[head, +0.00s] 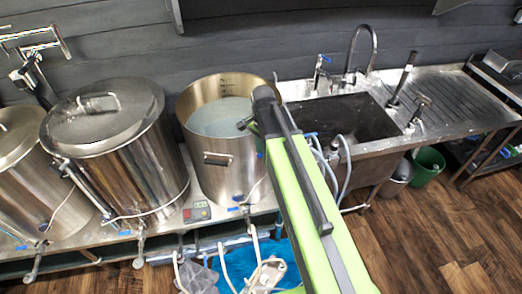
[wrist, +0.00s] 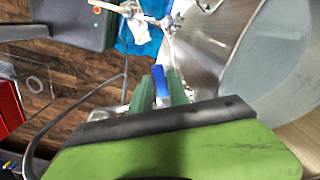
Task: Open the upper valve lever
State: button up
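In the wrist view, a blue valve lever (wrist: 161,82) stands between the two green fingers of my gripper (wrist: 161,85). The fingers are apart, one on each side of the lever, and it nearly fills the gap. I cannot tell whether they press on it. The steel pot (wrist: 205,45) is just right of the fingers. In the head view, the open steel pot (head: 212,172) holds pale liquid, and my arm crosses its right side. My fingertips and the lever between them cannot be made out there.
Two lidded kettles (head: 120,150) stand left of the pot on the steel bench. A sink (head: 340,115) with taps and hoses (head: 333,160) is on the right. Hoses hang below the pot over a blue mat (head: 235,265). The wooden floor (head: 415,240) at right is clear.

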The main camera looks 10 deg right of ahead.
grip_shut()
dwell(1.0)
